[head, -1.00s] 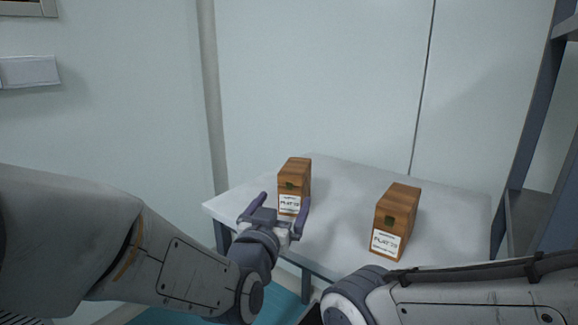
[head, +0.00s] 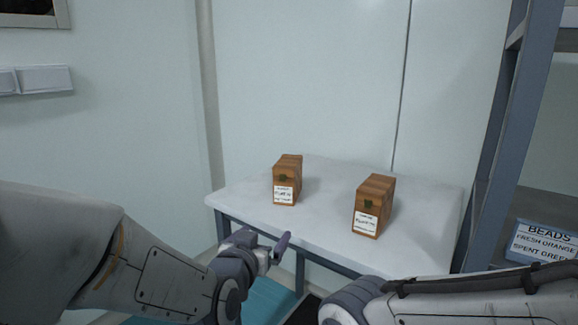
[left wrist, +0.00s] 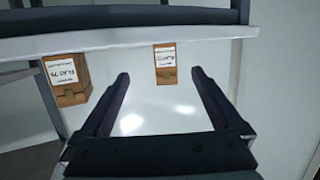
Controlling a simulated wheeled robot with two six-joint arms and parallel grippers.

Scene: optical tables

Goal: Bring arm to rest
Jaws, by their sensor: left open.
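My left gripper (head: 263,240) is open and empty in front of the table's near edge in the head view. In the left wrist view its two fingers (left wrist: 158,76) stand wide apart with nothing held between them. My right arm (head: 450,300) crosses the lower right of the head view; its gripper is out of frame. Two wooden boxes with white labels stand upright on the white table (head: 330,225). The left box (head: 288,170) and the right box (head: 373,192) are apart from each other and from the gripper. The boxes also show in the left wrist view (left wrist: 165,75) (left wrist: 70,93).
Pale walls close off the back and left. The tabletop around the boxes is clear.

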